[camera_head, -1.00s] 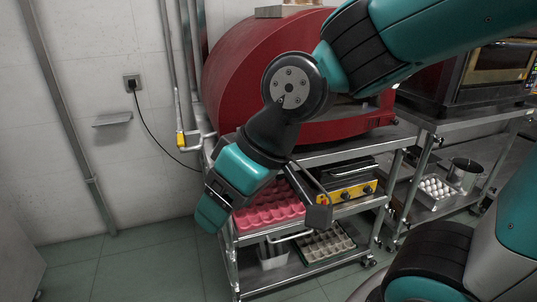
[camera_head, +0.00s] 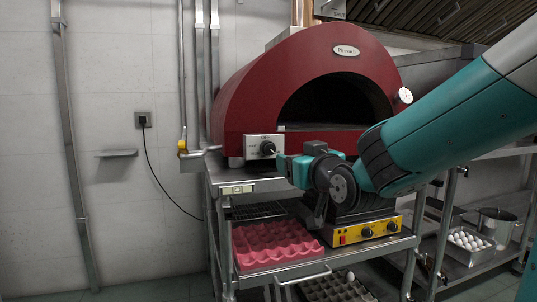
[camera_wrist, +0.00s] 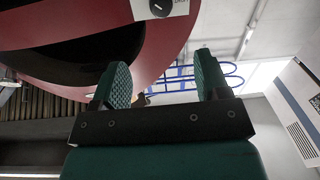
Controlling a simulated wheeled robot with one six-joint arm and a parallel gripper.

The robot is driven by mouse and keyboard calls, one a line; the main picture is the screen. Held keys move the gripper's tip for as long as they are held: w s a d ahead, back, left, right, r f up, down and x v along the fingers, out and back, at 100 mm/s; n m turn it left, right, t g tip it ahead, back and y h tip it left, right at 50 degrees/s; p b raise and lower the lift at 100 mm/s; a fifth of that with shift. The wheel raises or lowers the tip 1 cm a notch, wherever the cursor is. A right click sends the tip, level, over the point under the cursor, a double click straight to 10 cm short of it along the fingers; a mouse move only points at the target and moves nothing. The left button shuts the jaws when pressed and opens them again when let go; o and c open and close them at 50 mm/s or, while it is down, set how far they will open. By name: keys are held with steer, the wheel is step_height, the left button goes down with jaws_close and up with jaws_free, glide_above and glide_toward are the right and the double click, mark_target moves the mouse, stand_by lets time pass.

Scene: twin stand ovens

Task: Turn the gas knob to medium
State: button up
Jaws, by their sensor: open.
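The gas knob (camera_head: 267,148) is a round black dial on a pale control panel (camera_head: 249,147) at the front left of the red oven. Its setting is too small to read.
The red oven (camera_head: 235,105) stands on a metal cart. Below it are a pink egg tray (camera_head: 275,246) and a yellow-fronted appliance (camera_head: 352,236). A yellow-handled pipe valve (camera_head: 182,145) is on the wall at left.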

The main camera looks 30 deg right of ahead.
mark_target(271, 147)
steer(key=p+x, duration=0.4)
steer(key=p, duration=0.2)
steer(key=p+x, duration=0.5)
steer(key=p, duration=0.2)
steer(key=p+x, duration=0.5)
steer(key=p, duration=0.2)
steer(key=shift+w+r, duration=0.2)
steer(key=shift+r, duration=0.1)
steer(key=shift+w+d+f+p, duration=0.1)
steer(key=shift+w+p, duration=0.6)
steer(key=shift+p, duration=0.25)
steer(key=shift+w+d+f, duration=0.1)
steer(key=shift+w+f, duration=0.1)
steer(key=shift+w, duration=0.1)
